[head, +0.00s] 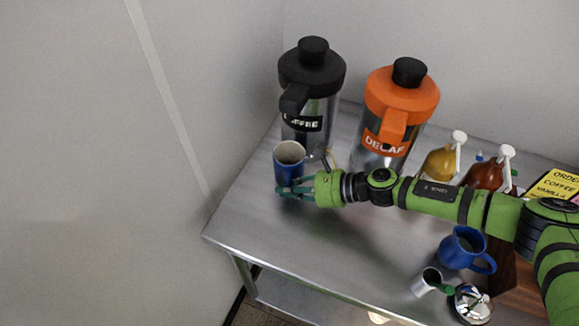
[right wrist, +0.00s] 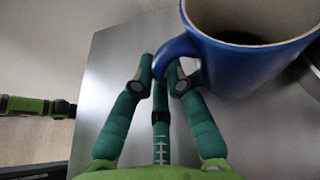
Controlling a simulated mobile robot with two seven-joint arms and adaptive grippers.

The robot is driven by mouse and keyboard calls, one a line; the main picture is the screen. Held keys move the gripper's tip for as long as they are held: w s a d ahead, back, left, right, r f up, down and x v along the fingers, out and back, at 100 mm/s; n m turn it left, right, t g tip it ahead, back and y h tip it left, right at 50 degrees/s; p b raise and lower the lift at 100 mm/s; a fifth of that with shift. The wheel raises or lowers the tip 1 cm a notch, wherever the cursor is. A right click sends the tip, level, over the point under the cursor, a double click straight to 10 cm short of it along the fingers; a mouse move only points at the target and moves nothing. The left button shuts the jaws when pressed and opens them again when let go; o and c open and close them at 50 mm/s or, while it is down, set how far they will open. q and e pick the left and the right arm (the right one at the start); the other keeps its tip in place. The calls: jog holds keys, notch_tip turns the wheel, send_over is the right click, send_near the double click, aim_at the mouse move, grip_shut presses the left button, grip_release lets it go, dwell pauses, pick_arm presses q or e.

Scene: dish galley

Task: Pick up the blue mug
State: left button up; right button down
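A blue mug (head: 289,171) with a whitish inside stands upright at the left part of the steel table, in front of the black-topped coffee dispenser. My right gripper (head: 290,189) reaches it from the right, its green fingers crossing in front of the mug's lower part. In the right wrist view the mug (right wrist: 245,65) is at the upper right, and its handle passes between the fingertips (right wrist: 160,70), which close in on it from both sides. I cannot tell whether the mug's base touches the table. My left gripper is not in view.
The black coffee dispenser (head: 317,75) and orange decaf dispenser (head: 402,95) stand behind. A second blue mug (head: 455,255), a small metal pitcher (head: 426,283) and a shiny round metal item (head: 470,303) are at right. Syrup bottles (head: 440,163) stand behind my arm. The table's front left is clear.

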jog(key=shift+r, duration=1.35)
jog(key=s+a, duration=0.2)
jog(key=s, duration=0.2)
jog(key=s+a, duration=0.2)
jog(key=s, duration=0.2)
jog(key=s+a+r, duration=0.1)
jog(key=s+a, duration=0.1)
jog(key=s, duration=0.3)
jog(key=shift+a, duration=0.4)
jog(key=shift+s+a+b, duration=0.15)
jog(key=shift+s+a, duration=0.2)
jog(key=shift+s, duration=0.4)
jog(key=shift+s+a+b, duration=0.15)
jog(key=shift+s+a, duration=0.2)
jog(key=shift+s, duration=0.35)
dwell(1.3)
